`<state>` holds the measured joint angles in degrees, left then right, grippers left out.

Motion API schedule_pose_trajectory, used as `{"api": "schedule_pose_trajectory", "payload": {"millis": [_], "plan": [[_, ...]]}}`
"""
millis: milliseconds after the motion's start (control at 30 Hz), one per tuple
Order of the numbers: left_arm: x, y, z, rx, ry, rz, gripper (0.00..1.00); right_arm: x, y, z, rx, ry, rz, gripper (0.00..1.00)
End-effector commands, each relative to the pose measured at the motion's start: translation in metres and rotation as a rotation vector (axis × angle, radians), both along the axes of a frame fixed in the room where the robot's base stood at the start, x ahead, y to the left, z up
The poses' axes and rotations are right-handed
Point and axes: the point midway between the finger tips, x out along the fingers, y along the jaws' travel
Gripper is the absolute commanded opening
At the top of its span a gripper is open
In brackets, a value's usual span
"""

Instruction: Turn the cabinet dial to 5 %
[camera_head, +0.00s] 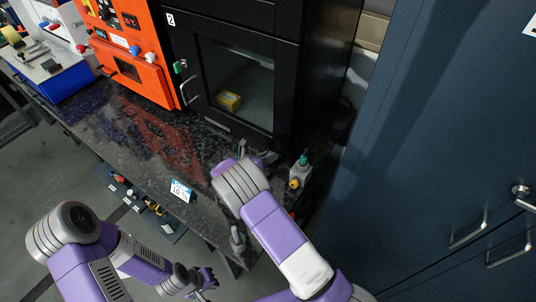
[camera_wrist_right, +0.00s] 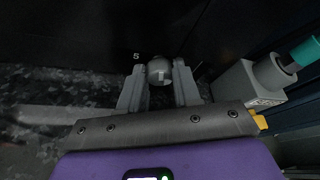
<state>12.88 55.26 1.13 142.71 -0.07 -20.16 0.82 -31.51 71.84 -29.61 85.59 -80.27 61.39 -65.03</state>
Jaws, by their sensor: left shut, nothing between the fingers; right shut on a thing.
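The black cabinet (camera_head: 235,22) with a glass door stands at the back centre on the dark speckled counter. In the right wrist view, the round grey dial (camera_wrist_right: 159,71) sits on the dark cabinet front with a light mark on its face. A "5" (camera_wrist_right: 136,56) is printed to its upper left. My right gripper (camera_wrist_right: 160,80) is shut on the dial, one finger on each side. In the head view, my right wrist hides the dial. My left gripper (camera_head: 207,281) is shut and empty, low in front of the counter.
A small grey device with a teal top (camera_head: 303,162) stands right of my right wrist; it also shows in the right wrist view (camera_wrist_right: 285,62). A blue-and-white card (camera_head: 181,190) reading about 10 % stands on the counter. An orange unit (camera_head: 130,60) is left of the cabinet, blue cupboards (camera_head: 440,130) right.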

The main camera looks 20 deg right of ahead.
Motion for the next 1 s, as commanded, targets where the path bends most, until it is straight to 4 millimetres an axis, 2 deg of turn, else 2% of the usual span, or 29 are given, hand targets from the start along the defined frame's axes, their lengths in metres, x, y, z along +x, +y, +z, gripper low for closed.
{"api": "schedule_pose_trajectory", "payload": {"millis": [400, 433, 567, 600, 833, 1000], "plan": [[0.0, 0.0, 0.001, 0.0, 0.0, 0.0, 0.0, 0.0, 0.0, -0.001, -0.005, 0.007, 0.0, 0.02], [0.0, 0.0, 0.001, 0.0, 0.0, 0.0, 0.0, 0.0, 0.0, -0.001, -0.005, 0.007, 0.0, 0.35], [0.0, 0.0, 0.001, 0.0, 0.0, 0.0, 0.0, 0.0, 0.0, -0.001, -0.005, 0.007, 0.0, 0.55], [0.0, 0.0, 0.001, 0.0, 0.0, 0.0, 0.0, 0.0, 0.0, -0.001, -0.005, 0.007, 0.0, 0.58], [0.0, 0.0, 0.0, 0.0, 0.0, 0.0, 0.0, 0.0, 0.0, 0.0, -0.004, 0.003, 0.0, 0.58], [0.0, 0.0, -0.01, 0.0, 0.0, 0.0, 0.0, 0.0, -0.001, -0.002, 0.032, -0.043, 0.0, 0.58]]}}
